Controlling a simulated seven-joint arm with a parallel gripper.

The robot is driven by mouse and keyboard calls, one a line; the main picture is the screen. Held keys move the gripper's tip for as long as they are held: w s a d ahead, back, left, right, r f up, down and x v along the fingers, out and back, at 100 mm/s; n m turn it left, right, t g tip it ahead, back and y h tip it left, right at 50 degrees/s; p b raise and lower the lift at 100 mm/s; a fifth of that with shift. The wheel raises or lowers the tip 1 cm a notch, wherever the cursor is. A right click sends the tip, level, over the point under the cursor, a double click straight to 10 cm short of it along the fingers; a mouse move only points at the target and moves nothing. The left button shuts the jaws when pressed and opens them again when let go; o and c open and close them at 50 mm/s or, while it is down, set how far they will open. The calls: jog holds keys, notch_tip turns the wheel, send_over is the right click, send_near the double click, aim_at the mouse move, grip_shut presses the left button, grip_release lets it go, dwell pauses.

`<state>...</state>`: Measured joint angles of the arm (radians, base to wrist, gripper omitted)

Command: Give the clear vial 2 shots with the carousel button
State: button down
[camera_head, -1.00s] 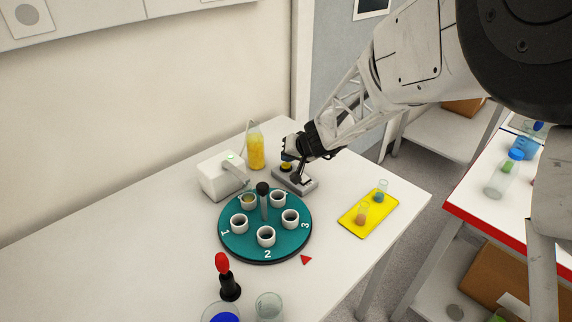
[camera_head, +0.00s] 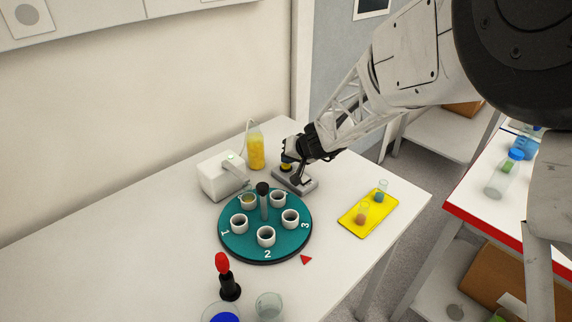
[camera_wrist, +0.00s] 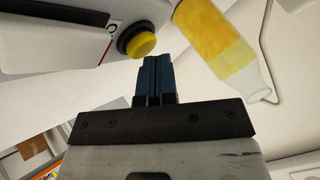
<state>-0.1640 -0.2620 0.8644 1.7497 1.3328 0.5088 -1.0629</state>
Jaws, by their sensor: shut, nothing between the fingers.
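The teal carousel (camera_head: 230,245) stands on the white table with several white cups, a central post and the marks 1, 2 and 3. One cup (camera_head: 249,201) at its back left, beside the white dispenser (camera_head: 219,178), shows a yellowish tint; I cannot tell whether the clear vial is in it. A yellow button (camera_head: 286,168) sits on a grey base (camera_head: 309,187) behind the carousel. In the wrist view the button (camera_wrist: 141,42) shows in a black ring. My gripper (camera_wrist: 158,64) is shut and empty, its fingertips close beside the button; contact cannot be told. It also shows in the head view (camera_head: 297,178).
A bottle of yellow liquid (camera_head: 256,152) stands behind the button base. A yellow tray (camera_head: 350,223) with two small vials lies at the right. A red-topped black object (camera_head: 229,288) and a clear glass (camera_head: 269,306) stand in front. A red triangle (camera_head: 306,260) marks the table.

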jog(key=shift+f, duration=0.2)
jog(key=shift+r, duration=0.2)
dwell(0.5)
jog(key=shift+r, duration=0.7)
jog(key=shift+r, duration=0.1)
jog(key=shift+r, duration=2.4)
jog(key=shift+s+r, duration=0.1)
